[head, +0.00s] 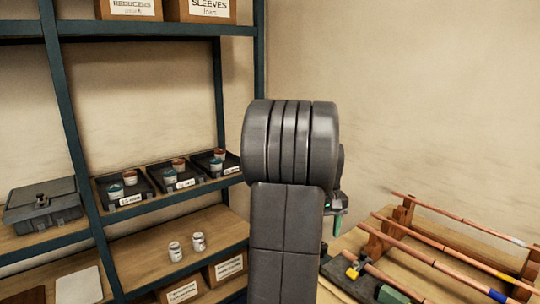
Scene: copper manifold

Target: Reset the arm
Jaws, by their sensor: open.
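My arm stands upright in the middle of the head view, its thick dark grey joint at the top. My gripper (335,212) shows only in part behind the right side of the arm, with a small green light and a greenish tip below it. It is open; most of it is hidden by the arm link, and I see nothing held in it. It appears in front of the wall, left of the copper pipes (430,262).
A workbench (345,243) at the right bears the pipes on wooden supports (380,242). A steel shelf (70,120) at the left holds black trays (125,188), a grey toolbox (42,205), two small white jars (187,246) and cardboard boxes (200,10).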

